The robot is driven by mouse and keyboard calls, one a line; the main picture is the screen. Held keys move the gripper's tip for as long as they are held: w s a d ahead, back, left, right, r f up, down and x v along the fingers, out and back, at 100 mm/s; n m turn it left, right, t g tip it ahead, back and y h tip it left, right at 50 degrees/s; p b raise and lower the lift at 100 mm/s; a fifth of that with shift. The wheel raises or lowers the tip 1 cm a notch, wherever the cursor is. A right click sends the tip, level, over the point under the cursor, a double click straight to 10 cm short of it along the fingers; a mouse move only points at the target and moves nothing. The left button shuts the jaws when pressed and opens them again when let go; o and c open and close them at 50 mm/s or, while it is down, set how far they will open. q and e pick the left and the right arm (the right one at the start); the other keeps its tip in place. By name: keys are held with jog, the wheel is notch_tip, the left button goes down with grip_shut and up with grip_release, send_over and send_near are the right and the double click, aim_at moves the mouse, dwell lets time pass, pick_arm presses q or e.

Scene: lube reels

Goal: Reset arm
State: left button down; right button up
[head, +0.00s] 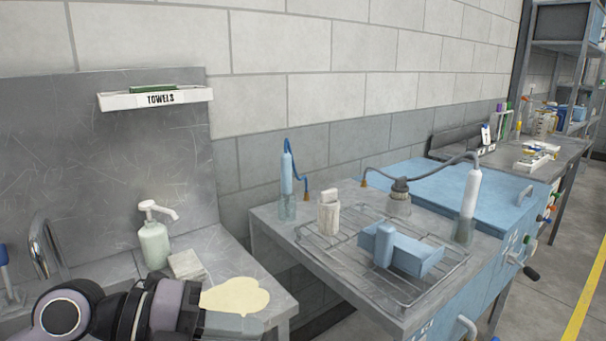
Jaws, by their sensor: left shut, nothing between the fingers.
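My left arm comes in at the bottom left, and my left gripper (236,325) is low in the view at the front of the metal sink counter (222,258). It is shut and empty; its fingertips are hard to make out. A flat cream-coloured piece (236,296) shows just beyond the gripper; whether they touch I cannot tell. My right gripper is not in view.
A soap pump bottle (154,243) and a small pale block (187,264) stand near my arm. Floor is open at far right.

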pick_arm(q)
jog(key=w+a+f+n+t+y, duration=0.15)
jog(key=a+f+n+t, duration=0.3)
jog(key=n+t, duration=0.5)
jog(key=w+a+f+n+t+y, duration=0.1)
jog(key=a+f+n+t+y, duration=0.35)
jog(key=n, duration=0.85)
jog(key=s+a+f+n+g+y, duration=0.1)
jog(key=s+f+n+g+y, duration=0.1)
jog(key=s+f, duration=0.5)
jog(key=s+a+f+n+g+y, duration=0.2)
jog(key=s+f+n, duration=0.4)
jog(key=f, duration=1.2)
jog(key=s+g+y, duration=0.1)
jog(key=g, duration=0.1)
jog(key=shift+a+n+g+y, duration=0.2)
jog(key=shift+n+g+y, duration=0.1)
jog(key=shift+n+g, duration=0.1)
jog(key=shift+r, duration=0.15)
